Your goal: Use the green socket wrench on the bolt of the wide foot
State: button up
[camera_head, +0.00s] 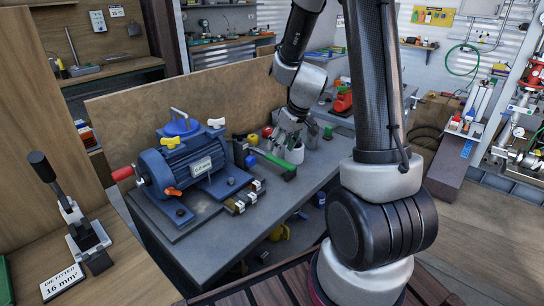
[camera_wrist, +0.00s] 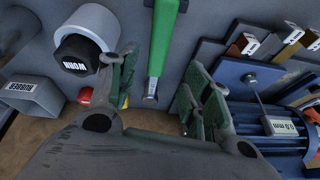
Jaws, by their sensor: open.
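The green-handled wrench (camera_head: 275,164) lies on the grey bench between the blue motor (camera_head: 185,168) and a white cup. In the wrist view its green handle (camera_wrist: 163,38) runs out at the top, and its silver end (camera_wrist: 150,92) shows between my fingers. My gripper (camera_wrist: 160,78) is open and empty, above the bench near the cup and the wall side. The motor stands on feet with bolts, one at its near corner (camera_head: 180,212); I cannot tell which foot is wide. Part of the motor shows at right in the wrist view (camera_wrist: 285,140).
The white cup (camera_wrist: 92,28) holds a black-topped piece marked "WORN"; a grey box (camera_wrist: 35,97) marked "RUBBER" stands beside it. Labelled metal strips (camera_head: 242,200) lie by the motor. A wooden board (camera_head: 130,115) backs the bench. The bench front (camera_head: 225,243) is mostly clear.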

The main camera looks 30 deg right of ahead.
aim_at(274, 157)
jog(key=shift+w+d+n, duration=0.2)
jog(key=shift+w+n, duration=0.25)
jog(key=shift+n, duration=0.25)
jog(key=shift+w+f, duration=0.1)
jog(key=shift+f, duration=0.1)
jog(key=x, duration=0.7)
jog(key=shift+a+f, duration=0.1)
jog(key=shift+a, duration=0.15)
grip_shut()
